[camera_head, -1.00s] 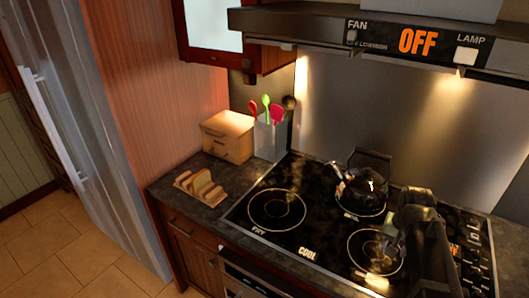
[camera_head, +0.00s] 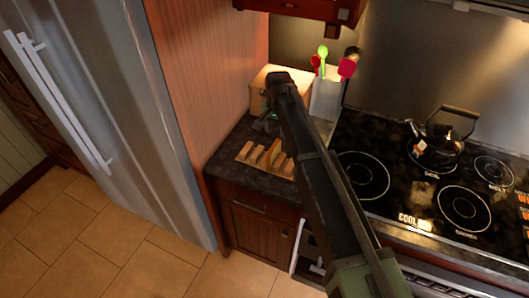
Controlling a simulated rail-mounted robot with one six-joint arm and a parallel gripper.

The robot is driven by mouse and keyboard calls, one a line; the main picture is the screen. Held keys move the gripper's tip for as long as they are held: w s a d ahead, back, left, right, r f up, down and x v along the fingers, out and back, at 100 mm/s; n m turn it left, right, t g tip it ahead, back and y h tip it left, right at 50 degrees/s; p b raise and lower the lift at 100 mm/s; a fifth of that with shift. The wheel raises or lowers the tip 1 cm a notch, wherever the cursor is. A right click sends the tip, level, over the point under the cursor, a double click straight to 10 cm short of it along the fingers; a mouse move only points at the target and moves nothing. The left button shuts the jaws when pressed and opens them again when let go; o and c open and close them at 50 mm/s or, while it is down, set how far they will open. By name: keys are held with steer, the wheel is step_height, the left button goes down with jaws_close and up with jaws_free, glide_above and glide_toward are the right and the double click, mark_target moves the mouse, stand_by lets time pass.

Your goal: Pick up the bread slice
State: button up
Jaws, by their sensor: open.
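A bread slice (camera_head: 275,152) stands with light wooden-looking upright pieces in a small rack (camera_head: 246,157) on the dark counter, left of the stove. Individual slices and rack slats are hard to tell apart. My arm comes up from the bottom right of the picture. My gripper (camera_head: 267,123) is at its far end, just behind and above the rack, in front of the wooden box. It is open and apart from the bread as far as I can see. The arm hides part of the rack's right side, and the fingertips are small and dark.
A wooden bread box (camera_head: 268,80) stands behind the rack, with a utensil holder (camera_head: 326,97) beside it. The stove (camera_head: 400,165) with a black kettle (camera_head: 436,152) lies to the right. A wood panel and the fridge (camera_head: 125,90) bound the counter on the left.

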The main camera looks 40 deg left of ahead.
mark_target(275, 150)
steer(key=f+b, duration=1)
steer(key=f, duration=0.1)
steer(key=shift+a+f+b, duration=0.1)
steer(key=shift+a+b, duration=0.15)
steer(key=shift+b, duration=0.05)
steer(key=shift+r, duration=0.25)
jaws_close()
